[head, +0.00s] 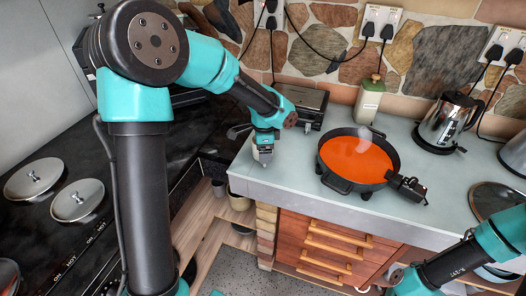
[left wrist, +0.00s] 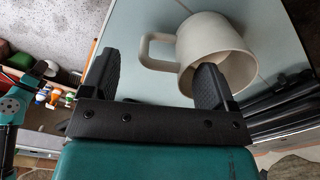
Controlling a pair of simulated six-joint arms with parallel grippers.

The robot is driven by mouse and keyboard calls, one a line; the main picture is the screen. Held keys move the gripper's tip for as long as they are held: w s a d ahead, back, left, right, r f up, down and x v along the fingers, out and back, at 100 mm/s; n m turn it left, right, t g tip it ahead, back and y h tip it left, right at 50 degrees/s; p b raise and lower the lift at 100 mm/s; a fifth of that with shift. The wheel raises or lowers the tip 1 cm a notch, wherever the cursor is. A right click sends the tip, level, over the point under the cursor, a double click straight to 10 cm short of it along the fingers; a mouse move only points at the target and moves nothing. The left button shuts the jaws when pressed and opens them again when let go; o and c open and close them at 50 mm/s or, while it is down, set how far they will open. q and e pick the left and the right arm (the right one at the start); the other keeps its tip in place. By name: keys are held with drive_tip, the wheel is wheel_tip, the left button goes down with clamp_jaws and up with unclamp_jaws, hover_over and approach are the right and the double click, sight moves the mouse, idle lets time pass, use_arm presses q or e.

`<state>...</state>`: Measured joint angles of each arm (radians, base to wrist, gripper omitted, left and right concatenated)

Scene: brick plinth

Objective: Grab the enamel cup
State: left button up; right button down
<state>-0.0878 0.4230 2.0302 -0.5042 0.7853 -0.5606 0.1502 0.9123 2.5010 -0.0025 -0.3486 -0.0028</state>
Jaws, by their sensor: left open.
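The off-white enamel cup (left wrist: 218,48) is on the pale worktop in the left wrist view. Its mouth faces my left gripper (left wrist: 155,88) and its handle (left wrist: 154,50) points left. The gripper is open. Its right finger overlaps the cup's mouth, and the handle lies ahead of the gap between the fingers; I cannot tell whether they touch. In the head view my left gripper (head: 263,155) is low at the worktop's left end and mostly hides the cup. Part of my right arm shows at the lower right; its jaws are too unclear to read.
An orange-filled electric pan (head: 357,161) stands mid-worktop. A green bottle (head: 369,99), a kettle (head: 449,122) and a dark appliance (head: 304,106) stand behind and beside it. The worktop edge (head: 300,191) drops off to drawers (head: 330,240). A black hob (head: 85,165) is at left.

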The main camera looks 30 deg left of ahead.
use_arm(q)
drive_tip(key=shift+w+f, duration=0.1)
drive_tip(key=shift+f, duration=2.25)
drive_tip(key=shift+c, duration=0.4)
drive_tip(key=c, duration=1.1)
